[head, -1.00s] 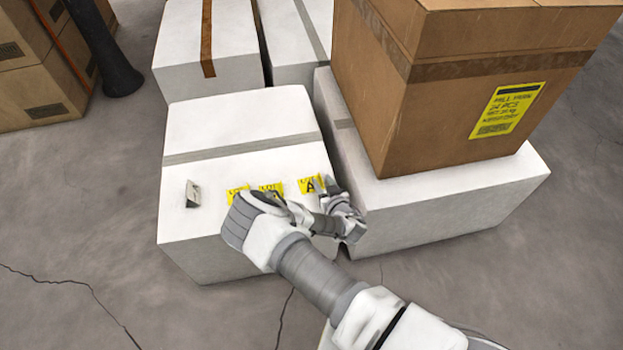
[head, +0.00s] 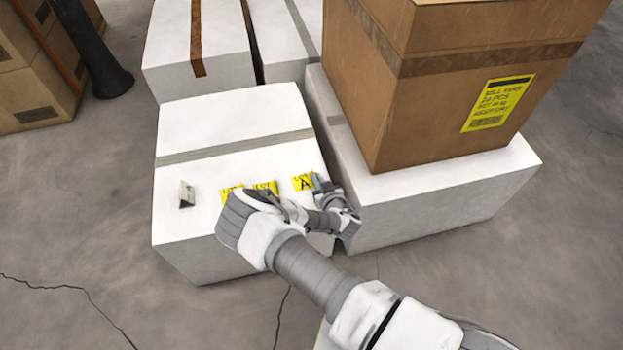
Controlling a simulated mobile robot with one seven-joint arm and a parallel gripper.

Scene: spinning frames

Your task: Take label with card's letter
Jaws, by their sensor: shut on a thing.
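Three yellow labels lie in a row on the white box (head: 240,125) in front of me. The right label (head: 303,182) shows a letter A. The middle label (head: 265,187) and the left label (head: 230,191) are partly hidden by my arm, and I cannot read their letters. A small folded card (head: 187,194) stands left of them; its letter cannot be read from here. My gripper (head: 319,181) is at the right edge of the A label and shut on it. The label still appears to lie on the box top.
A large brown carton (head: 440,120) with a yellow shipping label rests on another white box (head: 480,180) close to the right of my gripper. More white boxes stand behind. A dark post (head: 100,70) is at the upper left. The left floor is clear.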

